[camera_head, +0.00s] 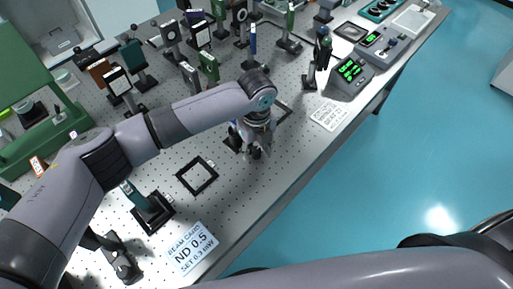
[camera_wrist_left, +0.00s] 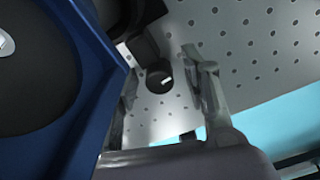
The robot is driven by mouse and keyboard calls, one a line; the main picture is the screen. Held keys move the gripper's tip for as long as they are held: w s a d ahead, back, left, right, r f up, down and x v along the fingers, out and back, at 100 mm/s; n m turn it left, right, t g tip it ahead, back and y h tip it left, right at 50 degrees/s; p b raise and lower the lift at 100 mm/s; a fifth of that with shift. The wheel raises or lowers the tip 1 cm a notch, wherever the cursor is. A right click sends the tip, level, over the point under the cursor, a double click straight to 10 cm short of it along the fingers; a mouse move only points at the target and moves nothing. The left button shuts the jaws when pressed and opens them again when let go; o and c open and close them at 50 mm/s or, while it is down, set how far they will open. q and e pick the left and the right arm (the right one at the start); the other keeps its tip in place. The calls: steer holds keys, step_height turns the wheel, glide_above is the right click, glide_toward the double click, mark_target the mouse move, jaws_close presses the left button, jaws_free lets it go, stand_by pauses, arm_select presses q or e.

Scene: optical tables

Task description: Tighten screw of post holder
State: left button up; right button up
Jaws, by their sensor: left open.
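My left gripper (camera_head: 257,150) is over the perforated table near its front edge, in the middle of the head view. In the left wrist view the gripper (camera_wrist_left: 161,68) is open, with one finger on each side of a small dark round screw knob (camera_wrist_left: 157,75). I cannot tell whether either finger touches it. The knob is beside a black post holder (camera_wrist_left: 142,28), seen at the top. A large blue-framed part with a dark round face (camera_wrist_left: 75,110) fills the left of the wrist view. In the head view the arm and gripper mostly hide this post holder. My right gripper is not in view.
Another printed card (camera_head: 328,114) and a green-display meter (camera_head: 351,71) are to the right. Several post-mounted optics stand behind the arm. Blue floor (camera_head: 420,150) lies beyond the table edge.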

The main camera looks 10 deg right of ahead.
mark_target(257, 149)
arm_select(q)
step_height(257, 149, up, 12)
stand_by(0.6)
